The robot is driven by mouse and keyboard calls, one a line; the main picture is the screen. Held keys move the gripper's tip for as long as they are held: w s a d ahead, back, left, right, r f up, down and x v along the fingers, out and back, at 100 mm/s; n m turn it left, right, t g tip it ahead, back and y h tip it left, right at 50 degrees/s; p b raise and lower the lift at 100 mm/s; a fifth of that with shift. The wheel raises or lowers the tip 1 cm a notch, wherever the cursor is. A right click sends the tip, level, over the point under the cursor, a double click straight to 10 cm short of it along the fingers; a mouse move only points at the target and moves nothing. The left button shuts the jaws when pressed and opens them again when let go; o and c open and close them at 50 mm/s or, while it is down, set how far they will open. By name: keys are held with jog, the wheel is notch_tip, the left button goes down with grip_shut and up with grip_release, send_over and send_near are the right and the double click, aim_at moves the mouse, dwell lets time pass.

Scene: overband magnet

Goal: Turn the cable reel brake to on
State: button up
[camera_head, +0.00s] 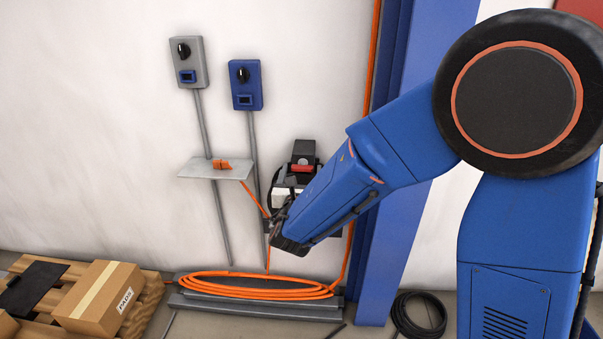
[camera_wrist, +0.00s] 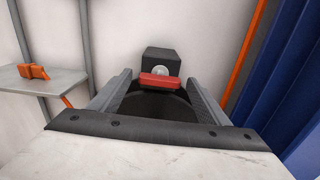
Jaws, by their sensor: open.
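A black box with a red bar-shaped handle (camera_head: 303,167) is on the wall beside the blue column; it looks like the brake, though no label is readable. In the wrist view the red handle (camera_wrist: 160,79) lies crosswise, below a round silver disc on the black box (camera_wrist: 161,61). My gripper (camera_wrist: 159,76) is open, its two grey fingers to the left and right of the handle, with nothing between them that I can see gripped. Whether the fingers reach as far as the handle is unclear. In the head view my forearm and wrist partly hide the area below the box.
A grey control box (camera_head: 187,62) and a blue control box (camera_head: 245,85) with black knobs hang at left. A small shelf (camera_head: 202,170) holds an orange piece (camera_head: 221,164). Coiled orange cable (camera_head: 258,287) lies below. A blue column (camera_head: 397,180) stands close at right.

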jog(key=c, duration=1.1)
jog(key=shift+o, duration=0.2)
jog(key=m, duration=0.4)
jog(key=shift+m, duration=0.4)
jog(key=m, duration=0.9)
jog(key=shift+f+m, duration=0.1)
jog(key=shift+m, duration=1.8)
